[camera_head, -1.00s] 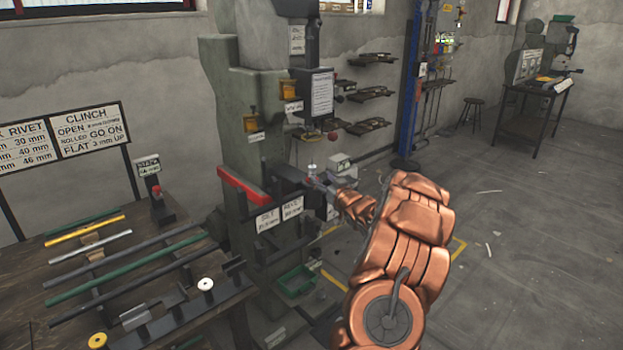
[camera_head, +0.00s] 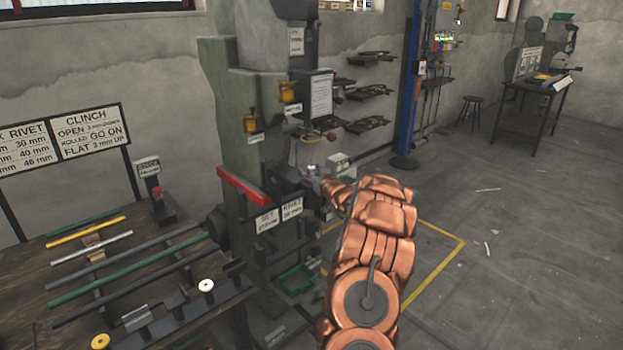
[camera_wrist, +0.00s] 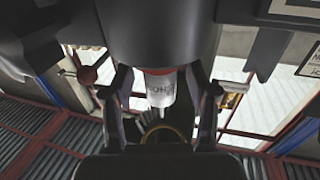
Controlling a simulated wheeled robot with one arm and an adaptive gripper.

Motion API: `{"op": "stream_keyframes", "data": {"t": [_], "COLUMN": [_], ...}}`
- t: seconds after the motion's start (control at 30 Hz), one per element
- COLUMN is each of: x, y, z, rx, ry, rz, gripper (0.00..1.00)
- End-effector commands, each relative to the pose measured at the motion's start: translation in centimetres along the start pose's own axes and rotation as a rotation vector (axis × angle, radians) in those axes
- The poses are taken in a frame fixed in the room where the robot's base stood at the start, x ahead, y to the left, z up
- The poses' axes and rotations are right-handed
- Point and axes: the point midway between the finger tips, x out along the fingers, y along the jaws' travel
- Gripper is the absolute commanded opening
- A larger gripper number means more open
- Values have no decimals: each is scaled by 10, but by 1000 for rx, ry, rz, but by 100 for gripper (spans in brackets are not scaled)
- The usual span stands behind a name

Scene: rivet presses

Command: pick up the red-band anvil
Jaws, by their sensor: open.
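In the wrist view a pale silver cylinder with a thin red band, the red-band anvil (camera_wrist: 161,88), sits against a large dark round part of the press. Faint lettering shows on its side. My gripper (camera_wrist: 162,108) is open, with one dark finger on each side of the anvil and a visible gap to each. In the head view my gripper (camera_head: 316,176) is at the press's working area, small and partly hidden by my copper arm. The anvil cannot be clearly made out there.
The green-grey press (camera_head: 222,120) with a red bar (camera_head: 243,187) stands around the working area. A wooden bench (camera_head: 30,290) with rods and rollers is at the left. A green tray (camera_head: 296,281) lies low by the press. Open floor lies to the right.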

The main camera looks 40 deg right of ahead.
Motion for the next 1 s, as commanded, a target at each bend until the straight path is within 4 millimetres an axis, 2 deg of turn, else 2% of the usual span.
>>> {"op": "stream_keyframes", "data": {"t": [0.07, 0.63, 1.0], "x": [0, 0, 0], "y": [0, 0, 0], "z": [0, 0, 0], "rx": [0, 0, 0], "ry": [0, 0, 1], "rz": [0, 0, 0], "gripper": [58, 0, 0]}}
